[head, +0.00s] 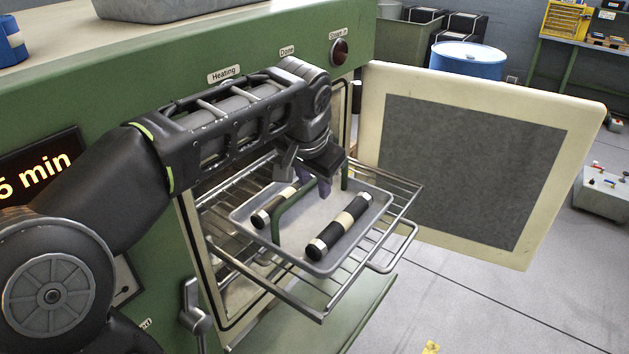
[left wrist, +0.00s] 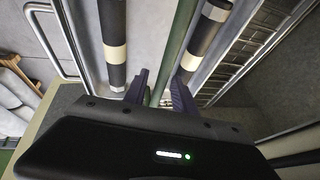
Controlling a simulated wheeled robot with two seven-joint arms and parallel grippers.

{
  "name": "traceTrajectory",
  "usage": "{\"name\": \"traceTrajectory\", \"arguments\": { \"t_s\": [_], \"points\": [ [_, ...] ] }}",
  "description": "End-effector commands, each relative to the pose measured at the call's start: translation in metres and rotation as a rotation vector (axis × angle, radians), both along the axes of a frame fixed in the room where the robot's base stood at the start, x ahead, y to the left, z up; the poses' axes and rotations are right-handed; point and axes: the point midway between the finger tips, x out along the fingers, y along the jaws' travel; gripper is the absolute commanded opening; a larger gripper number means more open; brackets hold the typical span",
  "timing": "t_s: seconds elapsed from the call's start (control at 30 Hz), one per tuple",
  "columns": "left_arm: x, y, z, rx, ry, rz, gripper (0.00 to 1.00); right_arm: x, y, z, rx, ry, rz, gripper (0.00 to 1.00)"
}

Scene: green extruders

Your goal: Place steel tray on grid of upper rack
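The steel tray (head: 296,257) rests on a wire rack (head: 398,190) that is pulled out of the green oven. It carries two black rollers with cream bands, one nearer (head: 339,231) and one farther (head: 268,208), and a green handle (head: 291,205) rises between them. My left gripper (head: 318,183) is above the tray at the middle of the handle. In the left wrist view its fingers (left wrist: 158,92) stand on either side of the handle (left wrist: 177,48), with small gaps, so it looks open. My right gripper is not in view.
The oven door (head: 470,170) stands open at the right. A lower green flap (head: 345,318) juts out under the rack. A grey container (head: 160,8) stands on the oven top. A blue barrel (head: 468,60) is in the background.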

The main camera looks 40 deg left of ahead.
Motion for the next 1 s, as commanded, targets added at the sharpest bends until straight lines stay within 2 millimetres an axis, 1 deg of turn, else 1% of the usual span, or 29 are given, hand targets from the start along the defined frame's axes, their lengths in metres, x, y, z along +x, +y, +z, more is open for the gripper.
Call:
{"name": "traceTrajectory", "arguments": {
  "t_s": [0.13, 0.17, 0.27, 0.37, 0.6, 0.67, 0.7, 0.73, 0.83, 1.0],
  "points": [
    [0.0, 0.0, 0.005, 0.0, 0.0, 0.0, 0.32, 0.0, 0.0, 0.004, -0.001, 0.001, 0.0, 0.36],
    [-0.001, 0.0, 0.006, 0.0, -0.001, 0.0, 0.32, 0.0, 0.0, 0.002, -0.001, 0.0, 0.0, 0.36],
    [-0.004, -0.002, 0.015, 0.001, -0.003, 0.0, 0.32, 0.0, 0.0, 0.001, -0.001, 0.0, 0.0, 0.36],
    [-0.011, -0.006, 0.03, 0.001, -0.005, -0.002, 0.32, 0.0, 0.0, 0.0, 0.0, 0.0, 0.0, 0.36],
    [-0.029, -0.015, 0.076, 0.0, -0.005, -0.002, 0.32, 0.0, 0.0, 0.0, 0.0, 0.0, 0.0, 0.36],
    [-0.034, -0.017, 0.086, -0.001, -0.005, -0.001, 0.32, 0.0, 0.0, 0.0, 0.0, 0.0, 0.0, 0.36],
    [-0.037, -0.018, 0.098, 0.0, -0.001, 0.001, 0.32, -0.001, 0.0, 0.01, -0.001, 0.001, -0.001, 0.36],
    [-0.039, -0.019, 0.103, 0.0, 0.0, 0.001, 0.32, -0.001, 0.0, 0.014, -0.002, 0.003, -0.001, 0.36],
    [-0.043, -0.021, 0.11, 0.001, -0.001, 0.001, 0.32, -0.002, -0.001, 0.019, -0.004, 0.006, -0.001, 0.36],
    [-0.046, -0.023, 0.112, 0.0, 0.0, 0.0, 0.32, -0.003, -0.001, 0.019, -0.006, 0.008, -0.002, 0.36]
  ]
}}
